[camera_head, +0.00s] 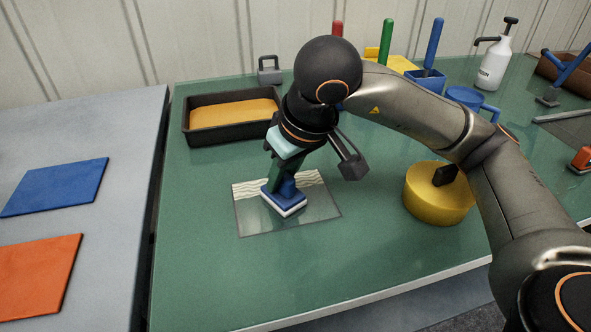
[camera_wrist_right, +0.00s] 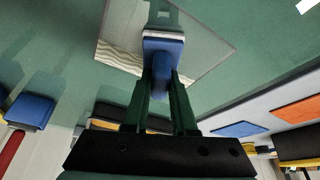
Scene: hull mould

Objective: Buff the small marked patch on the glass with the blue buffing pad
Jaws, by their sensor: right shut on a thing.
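The glass pane (camera_head: 312,216) lies on the green table, with a pale band of wavy lines along its far side. My right gripper (camera_head: 286,180) is shut on the handle of the blue buffing pad (camera_head: 283,201), which has a white layer below its blue body. The pad is over the middle of the glass, on it or very close above; I cannot tell which. The right wrist view shows the dark fingers (camera_wrist_right: 167,100) around the pad's blue handle and the glass (camera_wrist_right: 205,48) beyond. A faint pale mark shows beside the pad there. My left gripper is not in view.
A black tray with an orange-yellow filling (camera_head: 232,117) stands behind the glass, a yellow drum (camera_head: 437,194) to its right. Blue (camera_head: 57,186) and orange (camera_head: 38,272) sheets lie on the grey table at left. A spray bottle (camera_head: 494,62) stands at back right. The green table's front is clear.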

